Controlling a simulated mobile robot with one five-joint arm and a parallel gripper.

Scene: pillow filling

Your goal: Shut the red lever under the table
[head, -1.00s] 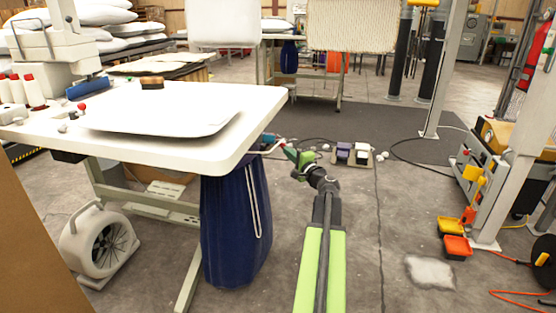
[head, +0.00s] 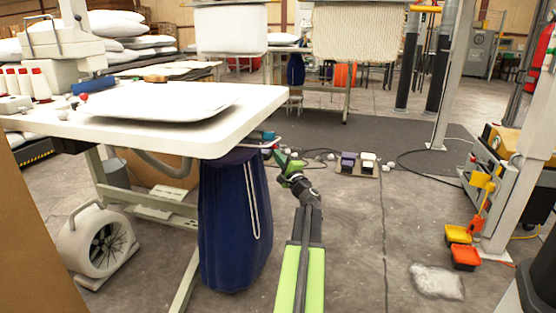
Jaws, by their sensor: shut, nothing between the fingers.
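The white table (head: 262,100) stands at the left with a white pillow cover (head: 160,100) on top. Under its right corner is a small red lever (head: 268,144), partly hidden and too small to see its exact position. A teal part (head: 262,135) sits just beside it. My gripper (head: 277,154), with green fingers, is shut and empty at the end of my outstretched arm. It is right beside the lever, slightly below and to its right; I cannot tell whether they touch.
A dark blue bag (head: 232,225) hangs under the table, left of my arm. A grey blower (head: 98,242) stands on the floor at left. Footpedals (head: 357,163) and cables lie beyond my gripper. A post with orange and yellow bins (head: 464,256) stands at right.

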